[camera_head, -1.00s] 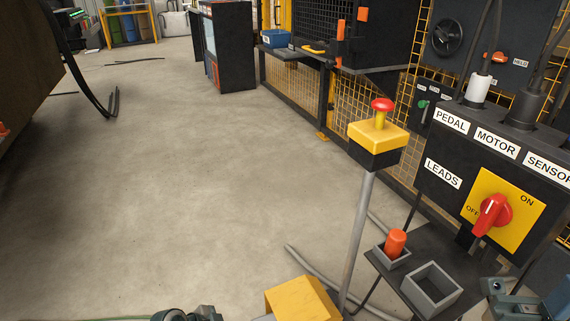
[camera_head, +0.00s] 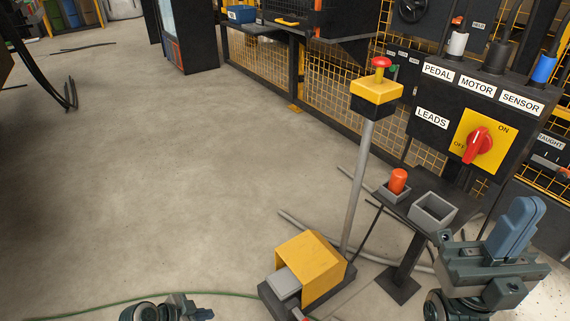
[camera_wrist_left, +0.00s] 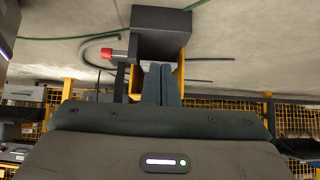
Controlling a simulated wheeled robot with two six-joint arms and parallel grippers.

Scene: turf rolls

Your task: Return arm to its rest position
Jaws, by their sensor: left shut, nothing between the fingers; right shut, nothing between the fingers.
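My right gripper (camera_head: 526,208) stands at the lower right of the head view. Its blue-grey fingers are together, point upward and hold nothing. It is in front of the control box and to the right of the small grey trays. Part of my left arm (camera_head: 168,309) shows at the bottom edge of the head view, left of the yellow pedal housing. In the left wrist view my left gripper (camera_wrist_left: 161,80) has its fingers together with nothing between them. The floor and a dark box-shaped object with a red-tipped part show beyond them.
The yellow pedal housing (camera_head: 310,265) stands on the floor beside a post with a yellow emergency-stop box (camera_head: 376,95). A stand holds an orange plug (camera_head: 398,181) and an empty grey tray (camera_head: 433,210). The labelled control box (camera_head: 440,100) is behind.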

